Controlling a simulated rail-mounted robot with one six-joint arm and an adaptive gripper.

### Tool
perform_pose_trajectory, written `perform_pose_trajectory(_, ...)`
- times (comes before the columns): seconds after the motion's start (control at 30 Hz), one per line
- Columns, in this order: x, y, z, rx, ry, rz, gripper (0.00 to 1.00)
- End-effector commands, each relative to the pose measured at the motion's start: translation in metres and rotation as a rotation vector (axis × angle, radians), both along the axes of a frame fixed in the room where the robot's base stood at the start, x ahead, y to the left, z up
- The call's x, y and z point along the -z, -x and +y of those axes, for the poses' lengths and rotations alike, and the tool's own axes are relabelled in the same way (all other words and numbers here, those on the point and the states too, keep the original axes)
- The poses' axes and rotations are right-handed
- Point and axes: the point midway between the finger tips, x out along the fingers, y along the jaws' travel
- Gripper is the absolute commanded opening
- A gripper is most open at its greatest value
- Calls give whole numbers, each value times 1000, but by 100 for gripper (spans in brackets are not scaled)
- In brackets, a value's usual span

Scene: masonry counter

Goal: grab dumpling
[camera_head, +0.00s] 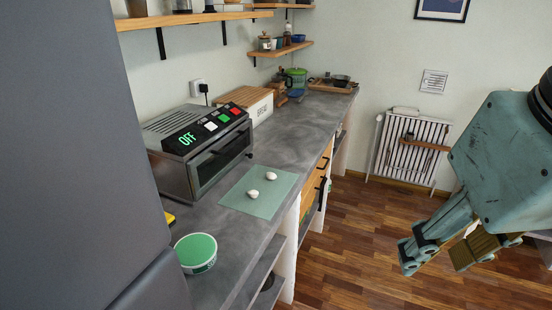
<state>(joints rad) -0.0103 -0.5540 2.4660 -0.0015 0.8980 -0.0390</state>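Two small white dumplings lie apart on a pale green mat (236,201) on the grey counter. One dumpling (270,175) is toward the back right of the mat, and the other dumpling (253,194) is nearer the front left. My gripper (436,268) hangs at the right, over the wooden floor and well away from the counter. Its fingers are spread apart with nothing between them. It does not touch either dumpling.
A toaster oven (200,150) reading OFF stands behind the mat. A bread box (250,103) stands farther along. The counter (300,135) right of the oven is clear. Shelves hang above.

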Motion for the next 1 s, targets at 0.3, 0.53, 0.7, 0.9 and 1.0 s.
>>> perform_pose_trajectory(0.3, -35, -54, 7, -107, 29, 26, 37)
perform_pose_trajectory(0.53, -55, -97, 15, -196, 51, 45, 37)
perform_pose_trajectory(0.7, -66, -130, 21, -259, 67, 61, 37)
perform_pose_trajectory(0.9, -77, -169, 30, -337, 84, 76, 37)
perform_pose_trajectory(1.0, -81, -189, 35, -375, 94, 84, 37)
